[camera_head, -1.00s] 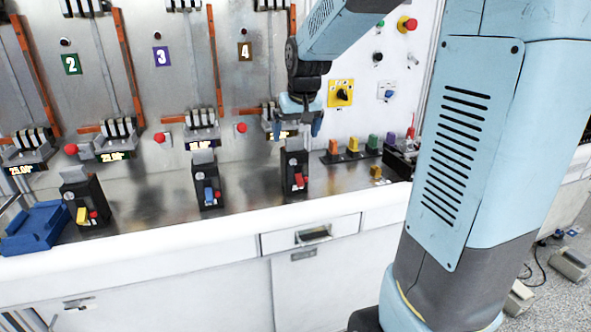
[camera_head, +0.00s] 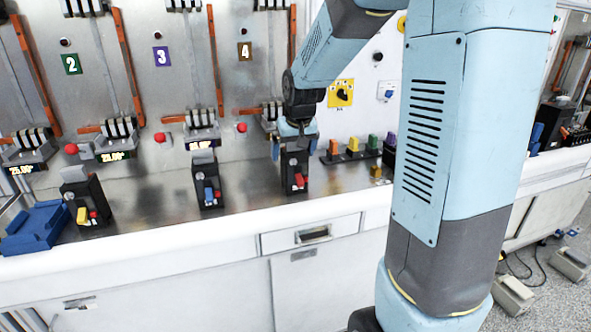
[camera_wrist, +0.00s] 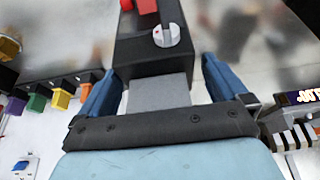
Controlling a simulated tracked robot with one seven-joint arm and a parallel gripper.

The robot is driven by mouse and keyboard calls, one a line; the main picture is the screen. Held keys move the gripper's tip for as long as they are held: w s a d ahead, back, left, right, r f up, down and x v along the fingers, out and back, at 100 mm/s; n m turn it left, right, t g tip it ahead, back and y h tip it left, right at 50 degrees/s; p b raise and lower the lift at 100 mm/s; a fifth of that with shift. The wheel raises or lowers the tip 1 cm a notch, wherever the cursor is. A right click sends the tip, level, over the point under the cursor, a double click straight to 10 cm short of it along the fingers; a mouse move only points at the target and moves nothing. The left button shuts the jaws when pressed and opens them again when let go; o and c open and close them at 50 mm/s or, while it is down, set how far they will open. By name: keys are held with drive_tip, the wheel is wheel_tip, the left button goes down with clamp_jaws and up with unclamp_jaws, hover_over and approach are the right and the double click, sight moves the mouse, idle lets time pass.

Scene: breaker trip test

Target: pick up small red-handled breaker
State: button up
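The red-handled breaker (camera_head: 294,170) stands upright on the metal bench, third from the left in the row of breakers. It has a black body, a red lever and a grey block on top. My gripper (camera_head: 293,150) is above it, pointing down, with its blue fingers at the level of the grey block. In the wrist view the breaker (camera_wrist: 150,55) lies between the two open fingers of my gripper (camera_wrist: 160,68). Gaps show on both sides of the grey block, so the fingers do not appear to touch it. The breaker's far side is hidden.
A blue-handled breaker (camera_head: 207,180) and a yellow-handled breaker (camera_head: 85,197) stand to the left. A blue tray (camera_head: 35,228) lies at the far left. Coloured blocks (camera_head: 353,145) sit to the right. The panel with meters rises close behind.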

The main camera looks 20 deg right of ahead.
clamp_jaws()
idle(0.8)
